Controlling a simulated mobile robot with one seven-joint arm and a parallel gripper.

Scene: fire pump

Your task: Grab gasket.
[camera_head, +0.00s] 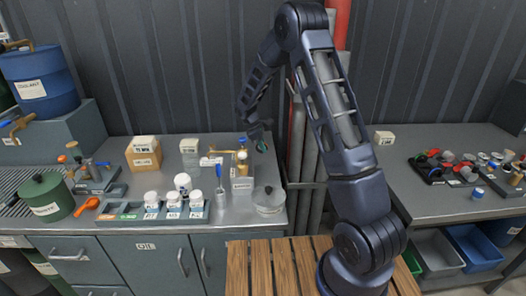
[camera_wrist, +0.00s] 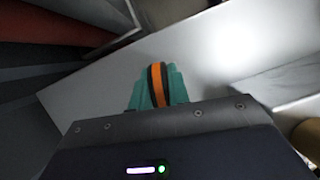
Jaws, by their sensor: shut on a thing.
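The gasket (camera_wrist: 157,84), seen edge-on as an orange band with black edges, sits between the teal fingers of my gripper (camera_wrist: 156,90) in the wrist view. The fingers are shut on it. In the head view my gripper (camera_head: 261,143) is above the back right part of the left workbench, close to a small labelled grey holder (camera_head: 242,184). The gasket is too small to make out clearly there. In the wrist view a bare, light grey surface lies behind the fingers, and the gripper body hides the lower part of the gasket.
A clear lidded pot (camera_head: 268,200) stands at the bench's right front. A grey tray (camera_head: 130,218) with white bottles (camera_head: 173,200) and a metal cup with a blue-handled tool (camera_head: 220,178) stand left of it. Red and grey cylinders (camera_head: 298,135) stand behind my arm. Another workbench (camera_head: 425,205) is at right.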

